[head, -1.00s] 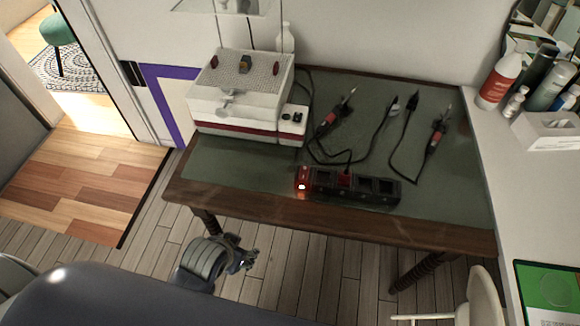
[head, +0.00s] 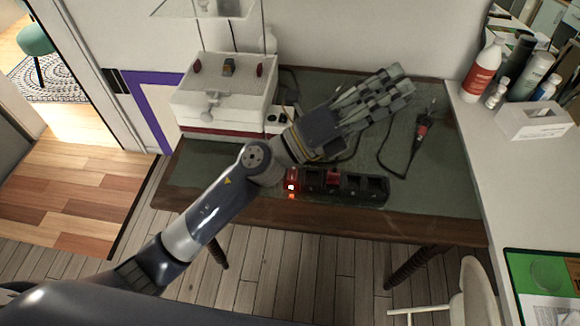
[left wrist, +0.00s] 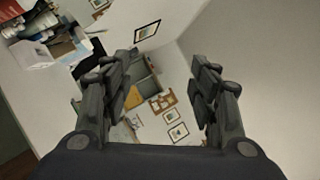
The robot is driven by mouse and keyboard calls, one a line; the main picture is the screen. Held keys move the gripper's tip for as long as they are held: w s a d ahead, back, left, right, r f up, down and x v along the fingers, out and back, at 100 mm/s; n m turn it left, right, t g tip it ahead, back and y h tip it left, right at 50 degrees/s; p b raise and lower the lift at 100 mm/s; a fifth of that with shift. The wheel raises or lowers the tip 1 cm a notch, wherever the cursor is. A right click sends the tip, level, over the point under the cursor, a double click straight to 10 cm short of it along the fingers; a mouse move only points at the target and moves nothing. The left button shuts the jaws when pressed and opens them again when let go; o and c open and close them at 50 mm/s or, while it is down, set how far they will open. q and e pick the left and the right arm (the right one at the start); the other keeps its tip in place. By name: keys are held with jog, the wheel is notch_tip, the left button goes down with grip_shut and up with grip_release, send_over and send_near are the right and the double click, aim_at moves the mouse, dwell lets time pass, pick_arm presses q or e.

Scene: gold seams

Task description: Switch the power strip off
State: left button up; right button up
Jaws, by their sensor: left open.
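The black power strip (head: 352,186) lies near the front edge of the wooden desk in the head view. Its left end carries a red switch (head: 292,185) with a bright lit spot. A red plug (head: 334,176) sits in one of its sockets. My left gripper (head: 398,85) is open and empty, raised above the back of the desk, beyond the strip. My left arm crosses in front of the desk to the left of the strip. In the left wrist view the fingers (left wrist: 165,90) are spread with nothing between them. My right gripper is not in view.
The desk (head: 240,207) also holds a white box (head: 225,98) at left and a soldering tool (head: 421,130) with a cable at right. A white counter (head: 500,185) with bottles and a tissue box (head: 535,120) stands at right. A pale chair (head: 470,295) is at lower right.

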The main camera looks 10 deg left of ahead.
pick_arm(q)
jog(key=s+d+f+m+g+y, duration=0.1)
jog(key=s+d+f+m+g, duration=0.4)
jog(key=m+g, duration=0.45)
jog(key=m+t+y, duration=0.1)
jog(key=m+y, duration=0.8)
jog(key=y, duration=1)
send_near(293, 173)
jog(key=f, duration=0.2)
jog(key=f+p, duration=0.1)
jog(key=f, duration=0.2)
jog(key=w+f, duration=0.1)
jog(key=f, duration=0.1)
jog(key=shift+a+f+p, duration=0.15)
jog(key=shift+f+p, duration=0.05)
jog(key=shift+p, duration=0.15)
